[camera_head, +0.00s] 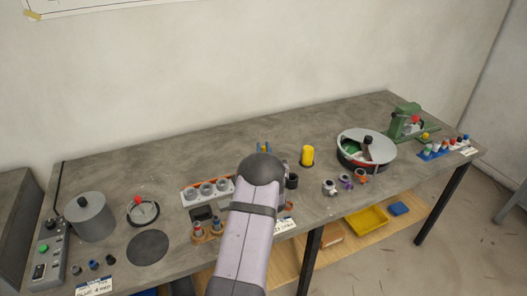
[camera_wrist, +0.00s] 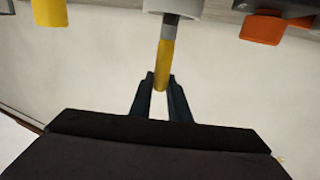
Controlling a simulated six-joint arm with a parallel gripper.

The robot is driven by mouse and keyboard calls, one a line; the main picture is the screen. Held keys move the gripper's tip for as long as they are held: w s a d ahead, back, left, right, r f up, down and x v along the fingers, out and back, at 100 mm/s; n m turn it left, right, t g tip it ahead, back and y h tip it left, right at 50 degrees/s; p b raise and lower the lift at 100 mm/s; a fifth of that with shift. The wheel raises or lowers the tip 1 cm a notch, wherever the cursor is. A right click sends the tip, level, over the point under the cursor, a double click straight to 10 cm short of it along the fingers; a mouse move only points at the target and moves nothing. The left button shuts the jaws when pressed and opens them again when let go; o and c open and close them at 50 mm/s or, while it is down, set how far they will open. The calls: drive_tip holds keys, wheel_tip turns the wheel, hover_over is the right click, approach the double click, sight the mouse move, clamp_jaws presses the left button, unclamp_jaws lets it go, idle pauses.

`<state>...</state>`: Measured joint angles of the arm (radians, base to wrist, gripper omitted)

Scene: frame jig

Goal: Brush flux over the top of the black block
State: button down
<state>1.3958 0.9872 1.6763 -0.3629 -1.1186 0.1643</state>
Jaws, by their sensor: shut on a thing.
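In the wrist view my gripper (camera_wrist: 160,88) is shut on the yellow handle of a brush (camera_wrist: 164,60). The handle runs up the picture to a grey ferrule. The brush's far end meets or overlaps a pale grey round thing (camera_wrist: 175,8) at the top edge; I cannot tell whether it is inside, touching or only in front of it. In the head view my arm hides most of the gripper and the brush. A small black block (camera_head: 202,213) seems to lie on the bench left of my arm, in front of a white-and-orange holder (camera_head: 207,190) with grey round pieces.
A yellow cylinder (camera_head: 307,156) stands right of my arm, with a round dish (camera_head: 366,149) and a green device (camera_head: 405,122) beyond. Small fittings (camera_head: 345,183) lie in front of the dish. A grey cylinder (camera_head: 90,217), a dark disc (camera_head: 147,248) and a control box (camera_head: 48,258) are at left.

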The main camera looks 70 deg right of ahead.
drive_tip(key=shift+r+p, duration=1)
drive_tip(key=shift+r, duration=1.15)
